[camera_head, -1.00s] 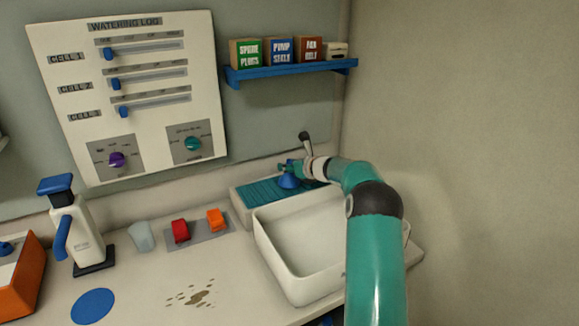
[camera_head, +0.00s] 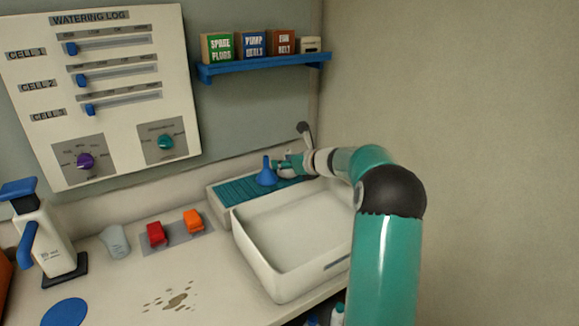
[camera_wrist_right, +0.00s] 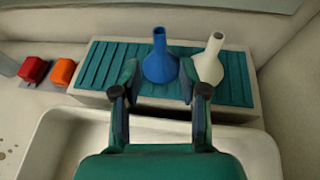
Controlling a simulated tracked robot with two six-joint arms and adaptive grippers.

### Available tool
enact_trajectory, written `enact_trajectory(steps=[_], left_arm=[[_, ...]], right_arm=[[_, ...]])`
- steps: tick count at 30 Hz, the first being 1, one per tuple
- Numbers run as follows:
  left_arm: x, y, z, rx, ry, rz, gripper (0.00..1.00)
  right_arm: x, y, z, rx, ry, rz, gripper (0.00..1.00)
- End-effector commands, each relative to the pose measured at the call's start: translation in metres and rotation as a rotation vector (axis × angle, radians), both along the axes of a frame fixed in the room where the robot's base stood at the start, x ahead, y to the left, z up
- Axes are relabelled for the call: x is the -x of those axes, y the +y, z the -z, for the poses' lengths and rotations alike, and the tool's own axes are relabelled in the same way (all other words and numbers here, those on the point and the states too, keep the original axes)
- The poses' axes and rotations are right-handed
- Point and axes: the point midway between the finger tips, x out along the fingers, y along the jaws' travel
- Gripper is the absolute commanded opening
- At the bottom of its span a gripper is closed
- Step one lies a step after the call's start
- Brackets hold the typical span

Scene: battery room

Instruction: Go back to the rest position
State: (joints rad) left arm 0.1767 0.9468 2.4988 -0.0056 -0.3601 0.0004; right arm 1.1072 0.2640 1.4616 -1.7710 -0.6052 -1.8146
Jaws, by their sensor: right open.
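My right gripper (camera_wrist_right: 160,90) is open and empty in the right wrist view, its two fingers spread in front of a blue funnel (camera_wrist_right: 160,65). The blue funnel stands spout up on the teal ribbed drying rack (camera_wrist_right: 100,68), just beyond the fingertips. A white funnel (camera_wrist_right: 210,62) stands on the rack to its right. In the head view, my right arm reaches in from the right over the white basin, and its gripper (camera_head: 283,165) is beside the blue funnel (camera_head: 266,175). My left gripper is not in view.
A white basin (camera_head: 250,255) lies below the right arm. A blue shelf (camera_head: 265,66) holds small boxes. A panel (camera_head: 100,110) hangs on the wall.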

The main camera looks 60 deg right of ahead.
Motion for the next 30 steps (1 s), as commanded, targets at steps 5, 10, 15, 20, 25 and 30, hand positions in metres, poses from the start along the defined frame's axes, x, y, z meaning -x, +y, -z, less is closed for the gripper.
enact_trajectory(steps=[5, 10, 15, 20, 25, 30], left_arm=[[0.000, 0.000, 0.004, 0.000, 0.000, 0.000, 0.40], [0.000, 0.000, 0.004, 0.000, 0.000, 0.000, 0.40], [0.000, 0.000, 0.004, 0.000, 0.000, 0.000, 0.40], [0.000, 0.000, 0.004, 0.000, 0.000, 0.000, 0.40], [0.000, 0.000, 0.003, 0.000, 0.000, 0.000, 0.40], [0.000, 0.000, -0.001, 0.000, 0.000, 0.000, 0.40]], right_arm=[[0.016, 0.006, -0.006, 0.000, 0.001, 0.001, 0.43], [0.019, 0.008, -0.009, 0.000, 0.001, 0.000, 0.43], [0.019, 0.008, -0.009, 0.000, 0.001, 0.000, 0.43], [0.019, 0.008, -0.009, 0.000, 0.001, 0.000, 0.43], [0.012, 0.013, -0.006, -0.022, -0.007, -0.009, 0.43], [-0.028, 0.048, 0.012, -0.174, -0.050, -0.059, 0.43]])
